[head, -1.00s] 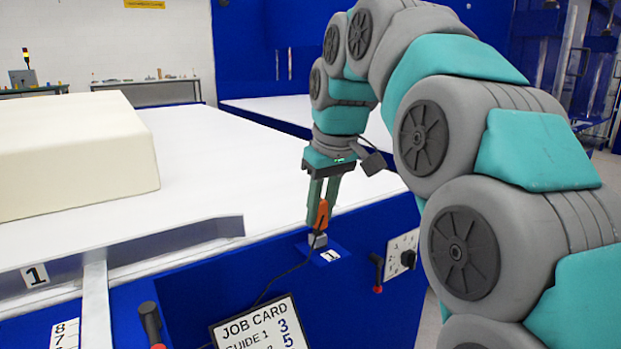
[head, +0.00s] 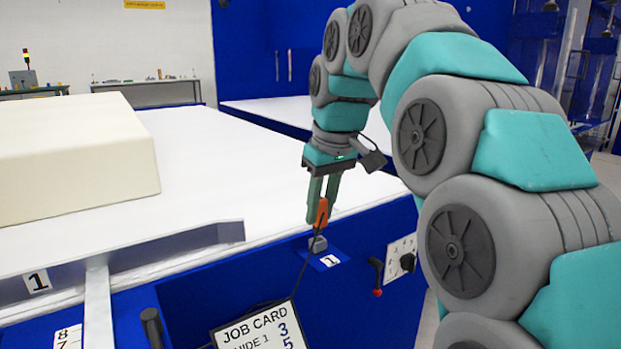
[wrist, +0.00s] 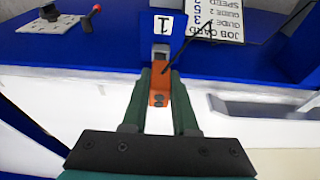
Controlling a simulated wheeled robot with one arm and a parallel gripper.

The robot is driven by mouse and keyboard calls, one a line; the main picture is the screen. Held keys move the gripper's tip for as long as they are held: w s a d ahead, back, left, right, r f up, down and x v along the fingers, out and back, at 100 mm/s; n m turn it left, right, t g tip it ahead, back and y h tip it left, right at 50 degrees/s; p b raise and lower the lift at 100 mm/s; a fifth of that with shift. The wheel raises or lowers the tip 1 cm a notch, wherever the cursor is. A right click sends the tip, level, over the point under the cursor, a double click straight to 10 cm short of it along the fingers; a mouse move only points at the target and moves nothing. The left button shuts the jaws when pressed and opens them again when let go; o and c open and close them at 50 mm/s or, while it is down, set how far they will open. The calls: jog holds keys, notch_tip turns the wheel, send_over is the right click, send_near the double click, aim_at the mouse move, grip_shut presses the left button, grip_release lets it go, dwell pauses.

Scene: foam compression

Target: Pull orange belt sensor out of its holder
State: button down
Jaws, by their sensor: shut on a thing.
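The orange belt sensor (head: 322,212) is between the two green fingers of my gripper (head: 319,220), which is shut on it. It stands roughly upright just above its small grey holder (head: 318,244) on the blue table edge. A narrow gap seems to show between them, but I cannot tell whether the sensor's lower end is fully clear. A dark cable runs down from the sensor. In the wrist view, the sensor (wrist: 159,88) sits between the fingers (wrist: 160,72), with the grey holder (wrist: 161,50) beyond it.
A job card (head: 258,330) stands below left of the holder. A control plate (head: 401,258) and a red-tipped lever (head: 377,275) are to the right. A large cream foam block (head: 75,155) lies on the white table (head: 220,160) at left.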

jog(key=shift+r+p, duration=1.4)
jog(key=shift+r, duration=0.8)
